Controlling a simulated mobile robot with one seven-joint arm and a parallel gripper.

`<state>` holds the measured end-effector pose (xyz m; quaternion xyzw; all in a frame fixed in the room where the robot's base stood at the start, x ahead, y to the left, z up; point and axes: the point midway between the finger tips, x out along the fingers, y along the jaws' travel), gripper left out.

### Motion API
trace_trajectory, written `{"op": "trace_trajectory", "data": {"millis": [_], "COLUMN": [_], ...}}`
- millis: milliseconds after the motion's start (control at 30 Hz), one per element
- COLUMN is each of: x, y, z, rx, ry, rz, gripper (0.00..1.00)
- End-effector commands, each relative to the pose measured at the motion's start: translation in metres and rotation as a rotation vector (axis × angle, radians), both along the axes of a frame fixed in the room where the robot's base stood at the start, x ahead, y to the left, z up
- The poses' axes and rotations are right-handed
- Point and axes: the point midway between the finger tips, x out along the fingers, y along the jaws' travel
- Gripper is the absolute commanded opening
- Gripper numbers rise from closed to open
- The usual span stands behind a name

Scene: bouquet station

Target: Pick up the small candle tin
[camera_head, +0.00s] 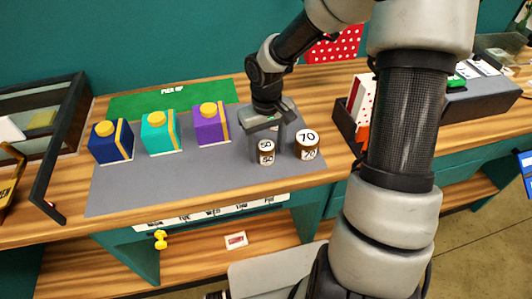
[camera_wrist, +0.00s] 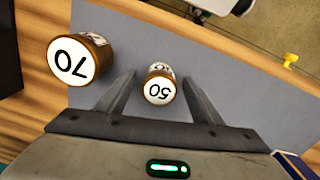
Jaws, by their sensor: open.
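Two round tins with white numbered lids and amber sides stand on the grey mat (camera_head: 200,180). The smaller one, marked 50, is the small candle tin (camera_head: 266,152); the larger tin (camera_head: 307,145), marked 70, stands to its right. My gripper (camera_head: 268,150) is low over the mat at the small tin. In the wrist view the small tin (camera_wrist: 159,85) sits between the two spread fingers of my gripper (camera_wrist: 160,88), with gaps on both sides. The larger tin (camera_wrist: 80,60) is outside the fingers.
Blue (camera_head: 110,142), teal (camera_head: 161,133) and purple (camera_head: 211,124) boxes with yellow tops stand left of the tins. A green mat (camera_head: 140,102) lies behind them. A dark bin (camera_head: 350,122) with cards stands to the right. The front left of the grey mat is clear.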

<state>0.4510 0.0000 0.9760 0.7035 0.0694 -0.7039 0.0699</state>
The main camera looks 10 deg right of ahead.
Motion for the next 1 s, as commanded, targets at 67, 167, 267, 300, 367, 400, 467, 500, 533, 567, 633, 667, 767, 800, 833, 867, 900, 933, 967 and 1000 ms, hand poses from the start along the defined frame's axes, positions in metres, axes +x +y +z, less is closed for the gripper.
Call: {"op": "trace_trajectory", "data": {"millis": [67, 167, 267, 300, 367, 400, 467, 500, 533, 567, 633, 667, 767, 800, 833, 867, 900, 933, 967, 1000], "x": [0.000, 0.000, 0.000, 0.000, 0.000, 0.000, 0.000, 0.000, 0.000, 0.000, 0.000, 0.000, 0.001, 0.001, 0.001, 0.001, 0.001, 0.002, 0.002, 0.002], "y": [0.000, 0.000, 0.000, 0.000, 0.000, 0.000, 0.000, 0.000, 0.000, 0.000, 0.000, 0.000, 0.000, -0.001, -0.001, -0.001, -0.001, -0.001, -0.001, -0.001], "z": [-0.002, -0.002, -0.001, -0.001, -0.001, -0.001, -0.001, -0.001, -0.001, -0.001, -0.001, -0.001, 0.002, 0.005, 0.009, 0.013, 0.020, 0.026, 0.032, 0.041], "rx": [0.000, 0.000, 0.000, 0.000, 0.000, 0.000, 0.000, 0.000, 0.000, 0.000, 0.000, 0.000, -0.001, -0.002, -0.001, -0.001, -0.002, -0.002, -0.002, -0.002], "ry": [0.000, -0.001, -0.001, -0.001, -0.001, -0.001, -0.001, -0.001, -0.001, -0.001, -0.001, -0.001, -0.002, -0.002, -0.003, -0.003, -0.005, -0.005, -0.006, -0.007], "rz": [0.000, -0.001, -0.001, -0.001, -0.001, -0.001, -0.001, -0.001, -0.001, -0.001, -0.001, -0.001, -0.001, -0.002, -0.003, -0.004, -0.003, -0.003, -0.004, -0.003], "gripper": [0.60, 0.60, 0.55, 0.48, 0.38, 0.31, 0.21, 0.15, 0.13, 0.13, 0.13, 0.13, 0.13, 0.13, 0.13, 0.13, 0.13, 0.13, 0.13, 0.13]}}
